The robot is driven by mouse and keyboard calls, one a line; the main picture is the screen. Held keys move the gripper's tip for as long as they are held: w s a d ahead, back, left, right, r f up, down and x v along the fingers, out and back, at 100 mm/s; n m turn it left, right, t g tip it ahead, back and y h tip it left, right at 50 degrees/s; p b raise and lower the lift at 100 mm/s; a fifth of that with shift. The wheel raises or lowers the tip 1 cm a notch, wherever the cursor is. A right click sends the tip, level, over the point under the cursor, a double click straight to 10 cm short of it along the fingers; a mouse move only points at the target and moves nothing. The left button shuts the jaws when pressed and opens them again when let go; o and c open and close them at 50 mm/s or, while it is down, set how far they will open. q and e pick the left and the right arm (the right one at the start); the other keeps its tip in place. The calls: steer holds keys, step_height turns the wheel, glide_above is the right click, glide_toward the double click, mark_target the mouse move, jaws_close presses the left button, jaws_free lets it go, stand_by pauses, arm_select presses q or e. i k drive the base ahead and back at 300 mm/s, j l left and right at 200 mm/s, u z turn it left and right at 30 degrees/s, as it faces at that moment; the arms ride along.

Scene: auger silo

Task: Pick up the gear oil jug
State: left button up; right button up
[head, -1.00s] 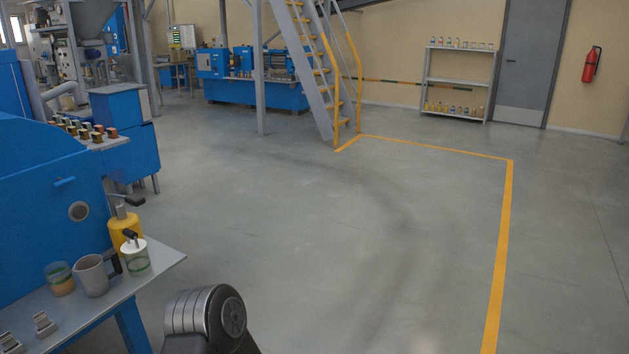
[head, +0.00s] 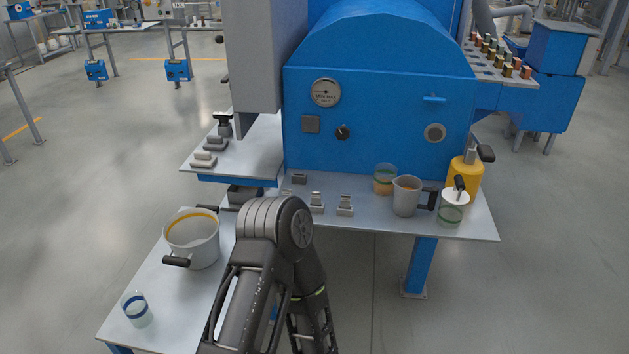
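A yellow jug (head: 464,178) with a grey neck and a black part at its top stands at the right end of the grey machine shelf. A grey pitcher (head: 406,196) with a dark side handle stands to its left. No label is readable, so I cannot tell for certain which is the gear oil jug; both stand upright. A white-lidded glass jar (head: 452,207) stands in front of the yellow jug and covers part of it. One of my dark arms rises in the middle foreground, left of these vessels. Neither gripper shows.
The blue machine (head: 385,110) stands behind the shelf (head: 390,221). A glass of amber stuff (head: 384,179) is beside the pitcher. A big pot (head: 193,240) and a blue-banded glass (head: 137,310) stand on a lower-left table. The floor at right is clear.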

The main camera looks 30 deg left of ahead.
mark_target(408, 187)
steer(key=i+u, duration=0.25)
steer(key=u, duration=0.25)
steer(key=i+l+u, duration=0.2)
steer(key=u, duration=0.3)
steer(key=i+l+u, duration=0.15)
steer(key=u, duration=0.35)
steer(key=i+l+u, duration=0.15)
steer(key=l+u, duration=0.35)
steer(key=j, duration=0.1)
